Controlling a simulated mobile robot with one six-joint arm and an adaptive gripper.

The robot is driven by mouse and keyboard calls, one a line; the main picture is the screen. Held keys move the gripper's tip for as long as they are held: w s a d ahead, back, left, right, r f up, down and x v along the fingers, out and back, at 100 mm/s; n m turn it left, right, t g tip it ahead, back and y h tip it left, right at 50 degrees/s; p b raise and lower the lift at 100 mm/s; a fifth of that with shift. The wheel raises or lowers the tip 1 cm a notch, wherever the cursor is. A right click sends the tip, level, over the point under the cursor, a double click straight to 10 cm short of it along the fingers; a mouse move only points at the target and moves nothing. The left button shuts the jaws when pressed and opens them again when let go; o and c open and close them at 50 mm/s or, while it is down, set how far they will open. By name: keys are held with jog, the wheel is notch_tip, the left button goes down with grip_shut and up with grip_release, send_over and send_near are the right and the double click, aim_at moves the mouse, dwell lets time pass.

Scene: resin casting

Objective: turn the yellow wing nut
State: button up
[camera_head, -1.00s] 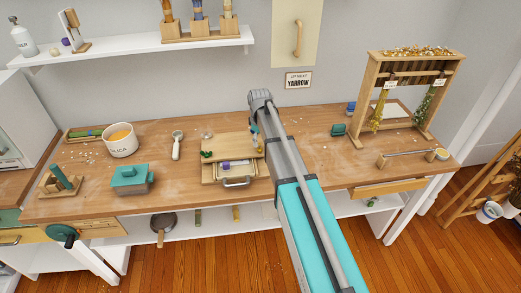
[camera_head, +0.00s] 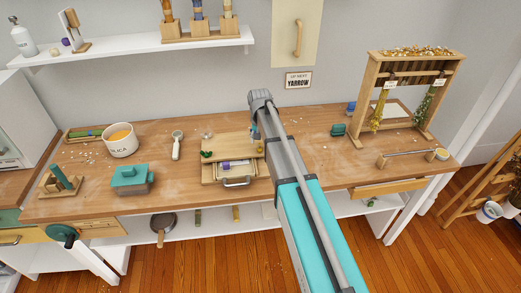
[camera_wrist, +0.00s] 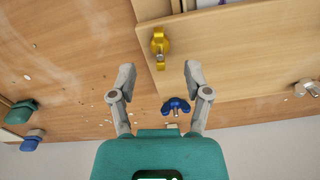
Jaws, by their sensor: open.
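The yellow wing nut (camera_wrist: 159,46) sits on a bolt at the edge of a wooden board in the wrist view, its wings lying along the picture's vertical. My gripper (camera_wrist: 158,72) is open and empty, with its two fingertips apart on either side, just below the yellow wing nut in the picture. The fingers do not touch it. A blue wing nut (camera_wrist: 175,105) shows between the fingers, nearer the palm. In the head view my arm hides most of the gripper, and I cannot make out the yellow wing nut clearly there.
The wooden board (camera_wrist: 240,50) belongs to a wooden press (camera_head: 212,172) on the workbench. A silver wing nut (camera_wrist: 306,88) is at the right. Green and blue pieces (camera_wrist: 22,112) lie at the left. A teal block (camera_head: 131,178) and a white pot (camera_head: 121,142) stand left of the press.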

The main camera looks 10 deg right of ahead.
jog(key=shift+f, duration=0.1)
jog(key=shift+f+b, duration=1.65)
jog(key=shift+b, duration=0.1)
grip_shut()
